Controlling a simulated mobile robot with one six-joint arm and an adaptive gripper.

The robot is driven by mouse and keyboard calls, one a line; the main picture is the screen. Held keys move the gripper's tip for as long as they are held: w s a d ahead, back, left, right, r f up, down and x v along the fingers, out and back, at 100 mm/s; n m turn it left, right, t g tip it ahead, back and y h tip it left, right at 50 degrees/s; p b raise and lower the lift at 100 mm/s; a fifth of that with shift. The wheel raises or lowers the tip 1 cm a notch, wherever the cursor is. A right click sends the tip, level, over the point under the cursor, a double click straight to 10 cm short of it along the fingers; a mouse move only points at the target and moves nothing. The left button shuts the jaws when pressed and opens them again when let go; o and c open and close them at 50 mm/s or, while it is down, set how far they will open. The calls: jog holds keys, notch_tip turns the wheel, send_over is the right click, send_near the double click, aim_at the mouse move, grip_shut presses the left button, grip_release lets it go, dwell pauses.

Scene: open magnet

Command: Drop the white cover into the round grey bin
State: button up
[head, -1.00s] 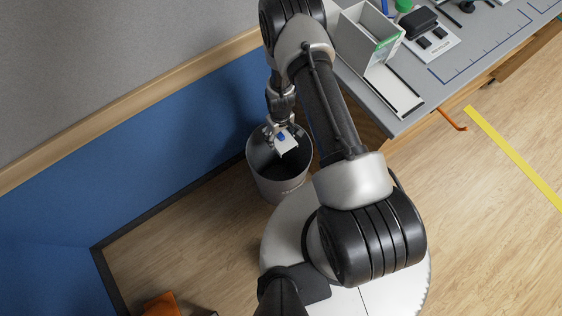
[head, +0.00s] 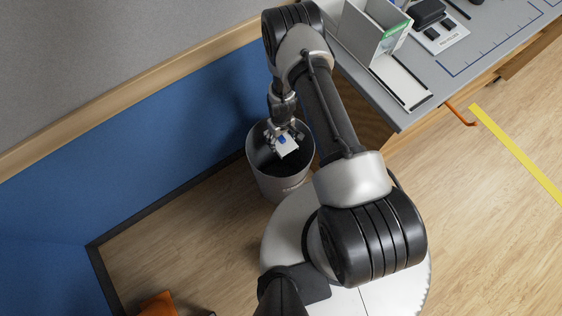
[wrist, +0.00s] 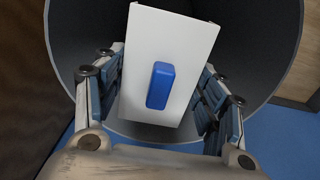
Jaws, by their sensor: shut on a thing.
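The white cover (head: 287,148) is a pale rectangular plate with a blue raised handle (wrist: 160,86) in its middle. My gripper (head: 281,136) is shut on the white cover. In the wrist view, the fingers of my gripper (wrist: 160,100) lie on both sides of the cover (wrist: 143,40), and their tips are hidden behind it. The round grey bin (head: 285,186) stands on the floor beside the blue wall. The cover is over the bin's opening in the head view. In the wrist view, the dark inside of the bin (wrist: 255,50) surrounds the cover.
A grey workbench (head: 440,80) stands at the upper right with a white holder (head: 368,35) on it. An orange hook (head: 460,115) sticks out from the bench edge. The blue wall (head: 170,170) is close to the bin. An orange object (head: 158,304) lies at the bottom left.

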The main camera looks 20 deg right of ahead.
jog(key=o, duration=1)
jog(key=shift+c, duration=0.2)
notch_tip(320, 180, up, 12)
